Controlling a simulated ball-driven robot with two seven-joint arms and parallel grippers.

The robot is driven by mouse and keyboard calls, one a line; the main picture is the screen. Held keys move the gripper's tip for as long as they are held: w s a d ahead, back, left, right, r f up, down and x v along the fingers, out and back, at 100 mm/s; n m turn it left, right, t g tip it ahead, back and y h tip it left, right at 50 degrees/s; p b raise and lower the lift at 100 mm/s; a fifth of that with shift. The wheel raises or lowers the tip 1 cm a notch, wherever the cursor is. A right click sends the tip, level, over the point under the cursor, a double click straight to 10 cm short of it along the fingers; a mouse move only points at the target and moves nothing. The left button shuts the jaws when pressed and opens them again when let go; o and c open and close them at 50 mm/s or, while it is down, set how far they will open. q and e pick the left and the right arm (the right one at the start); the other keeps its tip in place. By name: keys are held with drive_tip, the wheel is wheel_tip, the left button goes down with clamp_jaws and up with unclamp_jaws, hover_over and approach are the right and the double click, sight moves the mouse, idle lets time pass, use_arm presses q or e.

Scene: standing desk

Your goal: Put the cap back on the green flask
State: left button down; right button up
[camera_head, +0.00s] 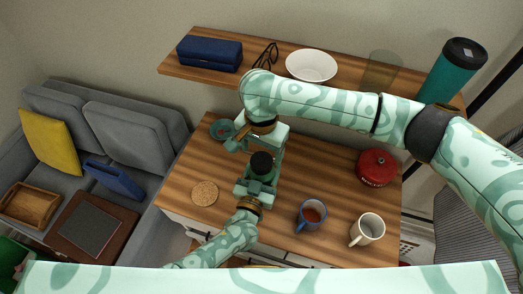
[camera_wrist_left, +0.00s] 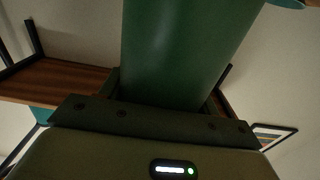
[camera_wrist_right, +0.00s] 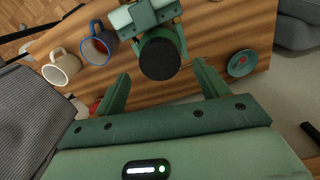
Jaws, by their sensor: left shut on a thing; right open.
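The green flask (camera_wrist_left: 185,50) stands between the fingers of my left gripper (camera_head: 258,184), which is shut on it above the desk. A black cap (camera_head: 261,162) shows on top of the flask; how firmly it is seated I cannot tell. In the right wrist view the cap (camera_wrist_right: 160,59) is a dark disc beyond the open fingers of my right gripper (camera_wrist_right: 162,92), roughly centred between them. My right gripper is empty and close to the cap, not closed on it. The flask body is mostly hidden in the head view.
The shelf (camera_head: 180,72) behind holds a blue case (camera_head: 209,53), white bowl (camera_head: 311,66) and a teal tumbler (camera_head: 450,78).

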drive_tip(key=shift+c, duration=0.2)
drive_tip(key=shift+w+r, duration=0.35)
drive_tip(key=shift+r, duration=0.2)
drive_tip(key=n, duration=0.4)
drive_tip(key=shift+r+n, duration=0.3)
drive_tip(key=shift+r, duration=0.1)
drive_tip(key=n, duration=0.6)
drive_tip(key=shift+r, duration=0.35)
drive_tip(key=n, duration=0.7)
drive_tip(key=shift+s+r, duration=0.1)
drive_tip(key=shift+r, duration=0.15)
drive_tip(key=n, duration=0.6)
drive_tip(key=shift+s+r, duration=0.1)
drive_tip(key=n, duration=1)
drive_tip(key=shift+s, duration=0.15)
